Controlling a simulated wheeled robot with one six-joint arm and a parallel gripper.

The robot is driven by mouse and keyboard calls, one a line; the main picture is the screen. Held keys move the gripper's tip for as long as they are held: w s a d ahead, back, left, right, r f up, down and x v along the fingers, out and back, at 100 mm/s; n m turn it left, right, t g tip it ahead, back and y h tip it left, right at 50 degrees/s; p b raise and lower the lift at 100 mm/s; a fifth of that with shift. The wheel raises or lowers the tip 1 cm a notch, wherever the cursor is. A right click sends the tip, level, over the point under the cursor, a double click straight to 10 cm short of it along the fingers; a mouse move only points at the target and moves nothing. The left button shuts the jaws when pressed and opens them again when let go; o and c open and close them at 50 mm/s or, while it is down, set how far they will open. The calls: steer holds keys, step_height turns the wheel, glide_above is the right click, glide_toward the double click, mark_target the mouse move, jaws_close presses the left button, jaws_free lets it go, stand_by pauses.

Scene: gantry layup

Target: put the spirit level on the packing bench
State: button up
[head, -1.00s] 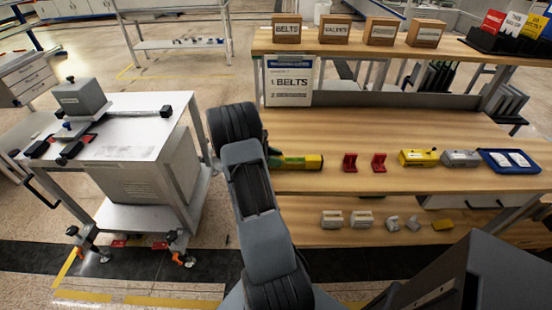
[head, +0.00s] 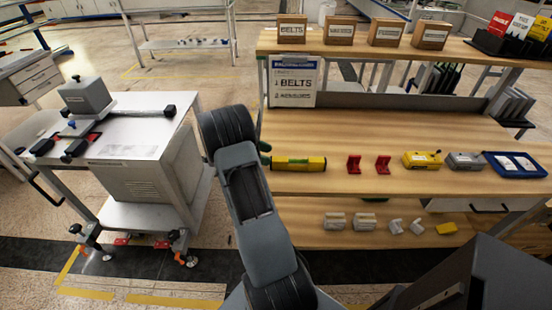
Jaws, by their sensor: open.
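The spirit level (head: 300,164), a yellow bar, lies flat on the wooden bench top (head: 400,135), near its front edge and left end. I take this bench to be the packing bench. My arm stands just left of the level and may hide its left end. My gripper (head: 264,149) is mostly hidden behind my arm; only a small dark green part shows, beside and above the level's left end. It is open, and the level lies clear of the part I see.
Right of the level stand red brackets (head: 354,165), a yellow tool (head: 422,159), a grey block (head: 465,161) and a blue tray (head: 516,165). Cardboard boxes (head: 338,30) line the upper shelf. A grey cart (head: 125,150) stands left. The bench behind the level is clear.

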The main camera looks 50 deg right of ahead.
steer(key=w+a+r+m+t, duration=0.1)
steer(key=w+a+r+t, duration=0.25)
steer(key=a+r, duration=0.4)
steer(key=s+a+r+m+t+y, duration=0.1)
steer(key=s+a+m+t+y, duration=0.2)
steer(key=a, duration=1)
steer(key=s+a+m+t+y, duration=0.3)
steer(key=s+a+t+y, duration=0.2)
steer(key=a, duration=0.8)
steer(key=shift+s+a+r+t, duration=0.25)
steer(key=shift+s+r+t, duration=0.1)
steer(key=shift+s+t, duration=0.85)
steer(key=shift+w, duration=0.1)
step_height(320, 180, up, 6)
steer(key=p, duration=0.5)
steer(key=shift+r, duration=0.15)
